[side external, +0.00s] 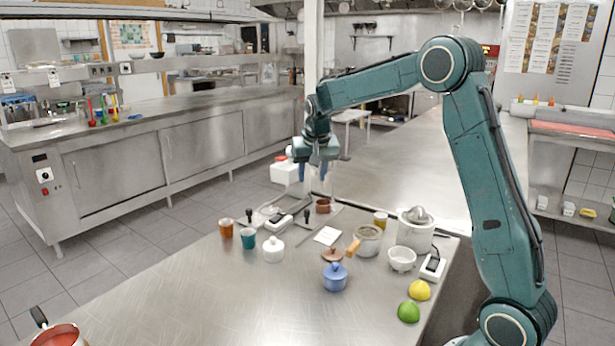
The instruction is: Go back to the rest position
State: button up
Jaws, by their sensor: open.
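My gripper (317,172) hangs from my teal arm above the far end of the steel table (190,285), pointing down. Its fingers are apart, with nothing seen between them. A small brown cup (323,206) stands on the table below it, clear of the fingertips. A grey tray (290,201) lies just left of that cup, with a white device (279,223) in front of it.
An amber glass (226,229), teal cup (248,238), white pot (273,249) and blue pot (336,277) stand mid-table. A juicer (415,230), white bowl (402,259), lemon (419,290) and lime (408,311) are at right. The table's front left is mostly bare.

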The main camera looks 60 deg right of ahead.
jog(key=s+a+r+n+t+y, duration=0.1)
jog(key=s+a+r+n, duration=0.1)
jog(key=s+a+r, duration=0.35)
jog(key=s+a+r+n, duration=0.2)
jog(key=s+a+r, duration=0.1)
jog(key=s+a, duration=0.55)
jog(key=s+a+f+n+y, duration=0.1)
jog(key=s+a+f+n, duration=0.1)
jog(key=s, duration=0.6)
jog(key=s+a+f+n+t+y, duration=0.1)
jog(key=s+a, duration=0.3)
jog(key=s, duration=0.5)
jog(key=shift+s+a+f+n, duration=0.35)
jog(key=shift+f+n, duration=0.2)
jog(key=shift+n, duration=0.35)
